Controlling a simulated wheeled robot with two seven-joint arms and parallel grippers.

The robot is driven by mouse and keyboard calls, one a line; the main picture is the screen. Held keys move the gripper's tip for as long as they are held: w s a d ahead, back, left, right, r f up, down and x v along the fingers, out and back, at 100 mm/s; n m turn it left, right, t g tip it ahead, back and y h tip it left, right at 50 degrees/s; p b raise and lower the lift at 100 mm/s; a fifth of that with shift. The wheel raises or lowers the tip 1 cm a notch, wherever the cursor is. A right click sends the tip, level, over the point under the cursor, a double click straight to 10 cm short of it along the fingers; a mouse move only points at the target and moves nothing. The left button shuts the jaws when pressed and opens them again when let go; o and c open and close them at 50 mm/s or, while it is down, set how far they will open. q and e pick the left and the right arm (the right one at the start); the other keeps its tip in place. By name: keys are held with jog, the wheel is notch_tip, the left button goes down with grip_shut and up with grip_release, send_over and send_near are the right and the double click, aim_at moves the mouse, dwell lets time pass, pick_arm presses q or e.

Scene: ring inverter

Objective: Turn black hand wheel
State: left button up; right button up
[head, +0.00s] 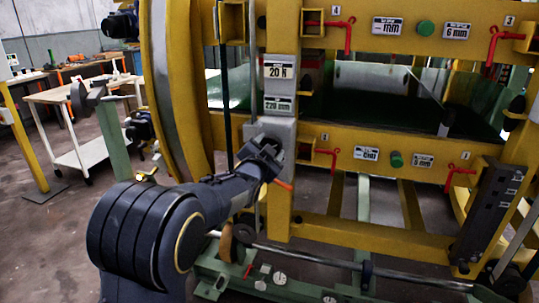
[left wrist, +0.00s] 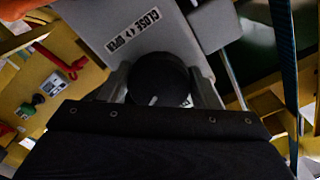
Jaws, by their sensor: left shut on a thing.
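The black hand wheel (left wrist: 155,78) is a round black knob with a pale mark. It sits on a grey box (left wrist: 130,30) lettered "CLOSE" and "OPEN" with arrows. My left gripper (left wrist: 161,88) is shut on the wheel, one finger on each side of it. In the head view the left gripper (head: 264,150) reaches up to the grey box (head: 279,128) on the yellow post, and it hides the wheel there. My right gripper is in neither view.
The yellow ring frame (head: 164,90) stands left of the gripper. Yellow beams with red handles (head: 325,157) and green knobs (head: 396,159) lie to the right. A metal rod (head: 320,258) runs low in front. A white cart (head: 85,120) stands back left.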

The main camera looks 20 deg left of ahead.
pick_arm(q)
jog(key=shift+m+b, duration=0.45)
jog(key=shift+m, duration=0.45)
jog(key=o, duration=1)
jog(key=s, duration=0.8)
jog(key=shift+a, duration=0.15)
jog(key=shift+w, duration=0.1)
